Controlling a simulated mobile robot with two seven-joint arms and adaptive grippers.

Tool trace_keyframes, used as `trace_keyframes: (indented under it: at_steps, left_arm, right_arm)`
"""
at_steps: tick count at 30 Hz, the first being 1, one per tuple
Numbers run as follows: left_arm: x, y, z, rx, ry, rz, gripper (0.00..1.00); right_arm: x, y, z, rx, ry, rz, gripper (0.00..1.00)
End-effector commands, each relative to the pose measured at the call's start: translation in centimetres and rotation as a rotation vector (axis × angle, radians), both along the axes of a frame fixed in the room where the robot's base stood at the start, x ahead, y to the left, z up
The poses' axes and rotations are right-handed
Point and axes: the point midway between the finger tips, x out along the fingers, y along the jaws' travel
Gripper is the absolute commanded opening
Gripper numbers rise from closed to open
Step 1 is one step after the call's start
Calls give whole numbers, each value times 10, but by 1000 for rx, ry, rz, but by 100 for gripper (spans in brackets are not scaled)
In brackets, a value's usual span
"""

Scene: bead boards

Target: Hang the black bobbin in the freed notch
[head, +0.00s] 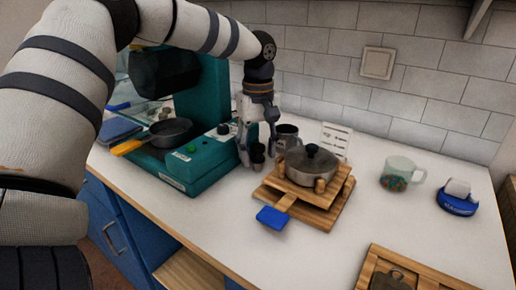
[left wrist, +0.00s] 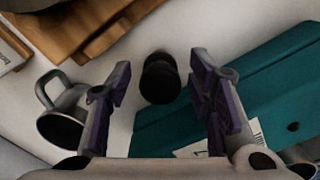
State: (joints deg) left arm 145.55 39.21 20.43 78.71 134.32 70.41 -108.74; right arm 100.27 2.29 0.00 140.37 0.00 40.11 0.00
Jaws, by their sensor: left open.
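The black bobbin (head: 257,157) stands on the white counter beside the teal machine. In the left wrist view the bobbin (left wrist: 160,80) shows dark and round-topped between and beyond my fingers. My left gripper (head: 257,148) points down over it with its fingers apart; the left wrist view shows the open gripper (left wrist: 162,72) with nothing clamped. Whether the fingers reach down around the bobbin is hard to tell. I cannot make out the notch. My right gripper is not in view.
A lidded pot (head: 311,166) sits on the stand, and a blue piece (head: 272,217) lies at its front left. A grey mug (head: 287,137) stands close behind the gripper. The teal machine (head: 195,160) is close left.

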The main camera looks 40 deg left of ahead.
Motion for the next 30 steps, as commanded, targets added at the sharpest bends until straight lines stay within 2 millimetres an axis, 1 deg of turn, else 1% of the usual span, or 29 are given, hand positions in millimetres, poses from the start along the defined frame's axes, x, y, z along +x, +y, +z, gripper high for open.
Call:
trace_keyframes:
  at_steps: [2, 5, 9, 13, 15, 17, 18, 19, 20, 22, 24, 27, 30]
  left_arm:
    - [0, 0, 4, 1, -2, 0, 47]
    - [1, 0, 19, 0, -3, 1, 47]
    - [2, 0, 56, 0, -1, 1, 47]
    - [2, 0, 89, -1, 0, 2, 47]
    - [2, 0, 103, 0, 1, 1, 47]
    - [1, 0, 112, 1, 2, 1, 47]
    - [1, 0, 116, 1, 2, 1, 51]
    - [1, 0, 119, 0, 2, 10, 51]
    - [1, 0, 120, 0, 2, 37, 51]
    - [2, -1, 119, 0, 6, 185, 51]
    - [4, -1, 118, 0, 9, 392, 51]
    - [5, -2, 117, 1, 8, 640, 51]
    - [4, -2, 116, 1, 6, 768, 51]
  right_arm:
    - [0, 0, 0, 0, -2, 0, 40]
    - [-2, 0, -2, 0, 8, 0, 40]
    - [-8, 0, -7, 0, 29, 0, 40]
    - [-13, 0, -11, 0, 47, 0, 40]
    - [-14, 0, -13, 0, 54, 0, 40]
    - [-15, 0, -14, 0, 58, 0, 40]
    - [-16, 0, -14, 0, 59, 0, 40]
    - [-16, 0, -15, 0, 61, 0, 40]
    - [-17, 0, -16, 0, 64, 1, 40]
    - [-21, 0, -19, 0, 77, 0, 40]
    - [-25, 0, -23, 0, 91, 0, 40]
    - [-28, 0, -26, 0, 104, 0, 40]
    - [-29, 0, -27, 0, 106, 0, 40]
